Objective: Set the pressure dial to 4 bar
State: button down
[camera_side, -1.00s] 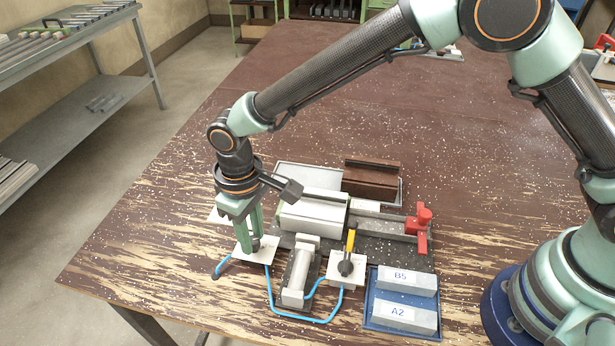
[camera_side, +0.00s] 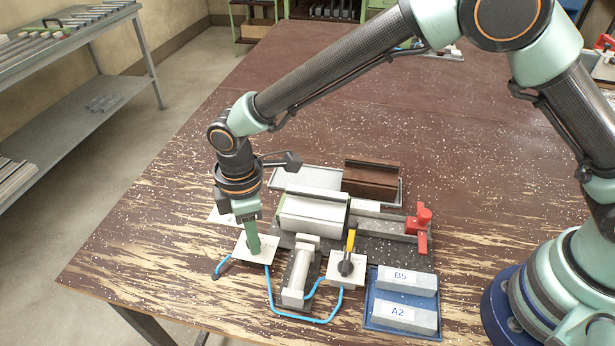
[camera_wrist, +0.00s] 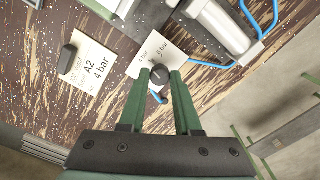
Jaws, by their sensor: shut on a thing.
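The pressure dial (camera_wrist: 160,74) is a dark round knob on a white plate (camera_wrist: 172,50). The plate carries a "4 bar" mark and a second bar mark. In the side view the plate (camera_side: 267,250) lies on the bench, with the knob hidden behind the fingers. My gripper (camera_wrist: 160,77) points down at the dial, with one green finger on each side of the knob, shut on it. It also shows in the side view (camera_side: 253,250). I cannot make out which mark the knob points to. A card (camera_wrist: 90,66) reading "A2 4 bar" lies beside the plate.
A dark block (camera_wrist: 67,58) sits on the card. A clamp fixture with a grey profile (camera_side: 314,212) stands right of my gripper. Nearby are a yellow-handled lever (camera_side: 350,242), a red clamp handle (camera_side: 422,222), blue hoses (camera_side: 270,290) and a blue tray (camera_side: 374,322) with blocks A2 and B5.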

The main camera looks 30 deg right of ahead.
jog(key=shift+n, duration=1.2)
jog(key=c, duration=0.6)
grip_release()
notch_tip(320, 180, up, 12)
jog(key=shift+r, duration=0.1)
